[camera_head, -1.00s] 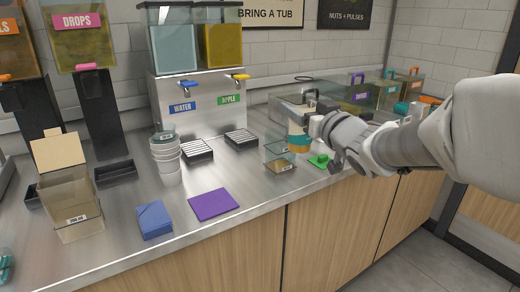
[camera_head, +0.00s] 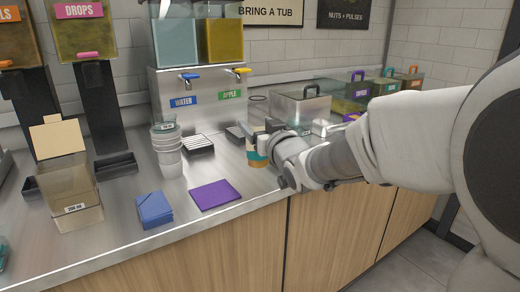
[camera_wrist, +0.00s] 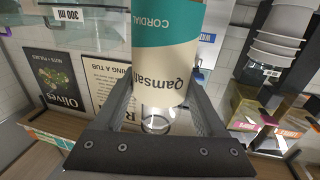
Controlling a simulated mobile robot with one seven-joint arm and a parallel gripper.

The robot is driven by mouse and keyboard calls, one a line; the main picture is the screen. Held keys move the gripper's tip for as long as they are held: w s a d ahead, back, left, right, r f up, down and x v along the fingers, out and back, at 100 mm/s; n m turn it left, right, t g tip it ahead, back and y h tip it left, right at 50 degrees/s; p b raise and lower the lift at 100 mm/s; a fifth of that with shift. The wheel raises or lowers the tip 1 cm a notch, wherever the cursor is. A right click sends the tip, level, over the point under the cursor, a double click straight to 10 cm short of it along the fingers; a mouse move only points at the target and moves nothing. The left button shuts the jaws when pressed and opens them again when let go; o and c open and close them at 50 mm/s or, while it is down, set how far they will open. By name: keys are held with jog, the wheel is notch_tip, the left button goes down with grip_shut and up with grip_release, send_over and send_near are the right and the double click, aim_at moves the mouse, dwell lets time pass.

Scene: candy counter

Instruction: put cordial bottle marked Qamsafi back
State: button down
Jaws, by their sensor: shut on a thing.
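The cordial bottle (camera_head: 257,157) has a teal band, a cream label and orange-brown contents low down. In the wrist view the bottle (camera_wrist: 168,55) shows "CORDIAL" and "Qamsafi", reading upside down. My gripper (camera_head: 268,142) reaches in from the right and is shut around the bottle; in the wrist view both fingers of my gripper (camera_wrist: 162,98) flank its label. The bottle looks upright, near the drip trays; whether its base touches the counter cannot be told. My arm hides the counter to its right.
A water and apple dispenser (camera_head: 205,101) stands behind, with drip trays (camera_head: 198,145) before it. Stacked cups (camera_head: 168,152) are left of the bottle. A purple mat (camera_head: 215,194) and blue napkins (camera_head: 154,210) lie in front. Lidded bins (camera_head: 300,106) stand at the back right.

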jog(key=shift+a+f, duration=0.25)
jog(key=shift+f, duration=0.2)
jog(key=shift+f+b, duration=0.85)
jog(key=shift+f, duration=0.8)
jog(key=shift+f+b, duration=0.25)
jog(key=shift+b, duration=0.05)
grip_release()
jog(key=shift+r, duration=0.1)
